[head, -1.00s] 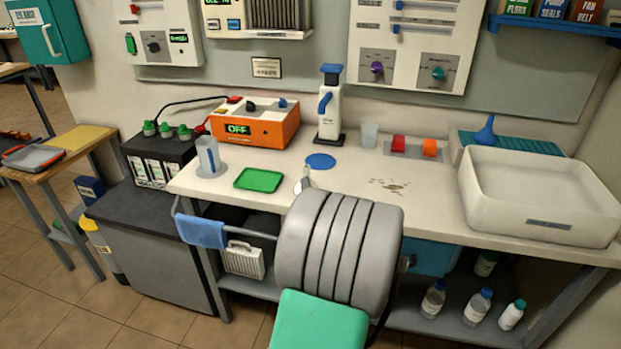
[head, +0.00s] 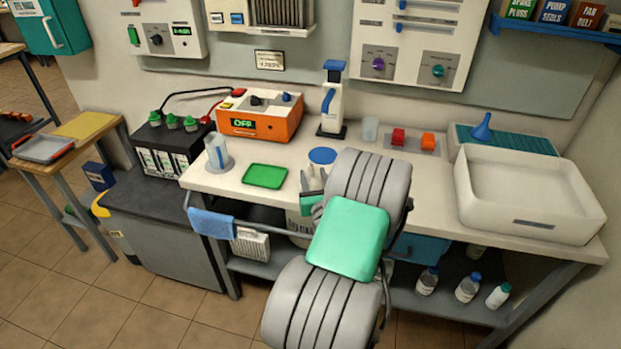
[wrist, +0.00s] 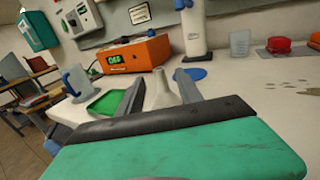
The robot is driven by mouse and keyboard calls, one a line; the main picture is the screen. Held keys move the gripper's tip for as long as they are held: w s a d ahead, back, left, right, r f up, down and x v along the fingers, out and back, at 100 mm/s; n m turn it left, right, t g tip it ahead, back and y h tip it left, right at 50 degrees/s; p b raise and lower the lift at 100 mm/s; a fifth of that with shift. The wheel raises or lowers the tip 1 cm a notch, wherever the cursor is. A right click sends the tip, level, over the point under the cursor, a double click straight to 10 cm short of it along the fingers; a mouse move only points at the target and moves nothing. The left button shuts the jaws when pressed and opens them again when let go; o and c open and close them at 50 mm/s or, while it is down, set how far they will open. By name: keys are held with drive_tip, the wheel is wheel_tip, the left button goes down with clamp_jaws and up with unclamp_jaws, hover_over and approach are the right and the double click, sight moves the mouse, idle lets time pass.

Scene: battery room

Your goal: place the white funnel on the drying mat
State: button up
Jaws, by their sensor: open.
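The white funnel (wrist: 162,96) stands on the bench with its narrow spout up, between my open fingers in the wrist view. My gripper (wrist: 159,84) is open, one finger on each side of the funnel; I cannot tell whether either touches it. In the head view my gripper (head: 313,178) is at the bench's front edge, and my arm partly hides it and the funnel. The ribbed teal mat (head: 535,146), which looks like the drying mat, lies at the back right behind the white basin. A blue funnel (head: 482,128) stands on it.
A green tray (head: 265,176) and a clear jug (head: 217,152) are left of my gripper. The white basin (head: 530,220) has high walls in front of the mat.

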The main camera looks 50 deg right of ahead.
sight(312, 170)
drive_tip(key=p+x, duration=0.1)
drive_tip(key=x, duration=0.3)
drive_tip(key=shift+w, duration=0.1)
drive_tip(key=shift+c, duration=0.4)
clamp_jaws()
idle(0.8)
